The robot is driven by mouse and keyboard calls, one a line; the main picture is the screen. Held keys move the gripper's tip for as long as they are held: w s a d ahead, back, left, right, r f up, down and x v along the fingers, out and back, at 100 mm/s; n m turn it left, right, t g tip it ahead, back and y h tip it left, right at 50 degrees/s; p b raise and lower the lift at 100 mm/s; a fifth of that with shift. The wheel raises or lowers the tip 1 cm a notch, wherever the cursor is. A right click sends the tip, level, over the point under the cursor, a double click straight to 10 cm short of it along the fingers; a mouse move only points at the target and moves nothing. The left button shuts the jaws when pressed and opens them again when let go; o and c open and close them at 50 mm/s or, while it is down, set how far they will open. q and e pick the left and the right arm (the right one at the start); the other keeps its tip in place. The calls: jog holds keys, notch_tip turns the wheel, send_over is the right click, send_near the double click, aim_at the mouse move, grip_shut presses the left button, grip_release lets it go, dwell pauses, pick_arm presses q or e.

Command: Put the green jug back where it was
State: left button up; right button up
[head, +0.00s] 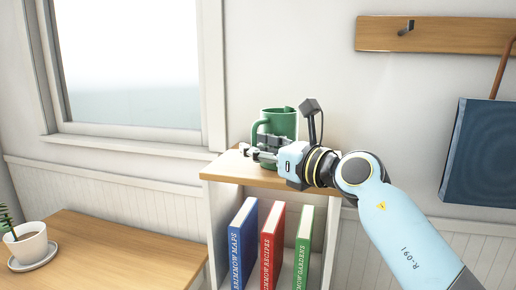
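The green jug (284,121) stands upright on the wooden top of a small bookshelf (227,172), its handle (257,131) towards the left. My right gripper (252,151) comes in from the right and lies low in front of the jug, its fingers pointing left near the handle's lower end. The gripper hides the lower part of the jug. I cannot tell whether the fingers are open or closed on the handle. My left gripper is not in view.
Blue (243,245), red (272,246) and green (303,246) books stand inside the bookshelf. A wall rail (440,34) with a hook and a hanging blue item (482,150) are at right.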

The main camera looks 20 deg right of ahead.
jog(key=v, duration=1.2)
jog(key=shift+r, duration=0.15)
